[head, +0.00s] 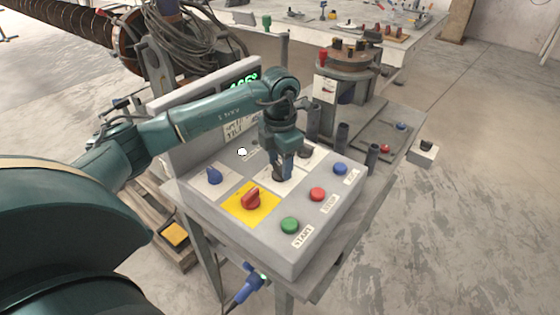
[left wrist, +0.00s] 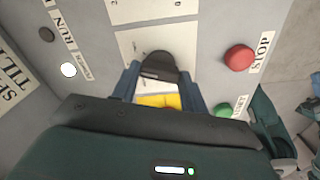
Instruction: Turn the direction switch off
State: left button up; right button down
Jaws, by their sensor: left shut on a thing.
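My left gripper (head: 283,177) points down over a pale plate on the grey sloping control panel (head: 225,222). In the left wrist view its two blue fingers (left wrist: 160,85) are closed on the sides of a dark switch knob (left wrist: 158,64), which I take to be the direction switch. The knob's label cannot be read, and in the head view the fingers hide it. A red knob on a yellow plate (head: 251,198) sits just in front of the gripper. A blue knob (head: 214,176) is at the panel's left.
Green START (head: 289,225), red STOP (head: 318,194) and blue (head: 340,169) buttons line the panel's right side. A lit white lamp (head: 242,152) is behind the knobs. A round fixture (head: 345,62) stands behind.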

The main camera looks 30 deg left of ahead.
aim_at(280, 166)
pick_arm(q)
jog(key=shift+n, duration=1.9)
jog(key=shift+r, duration=0.1)
jog(key=o, duration=1)
pick_arm(e)
jog(key=shift+d, duration=0.1)
pick_arm(q)
notch_tip(280, 166, up, 13)
jog(key=shift+b, duration=0.35)
pick_arm(e)
jog(key=shift+a+r, duration=0.1)
jog(key=shift+a, duration=0.25)
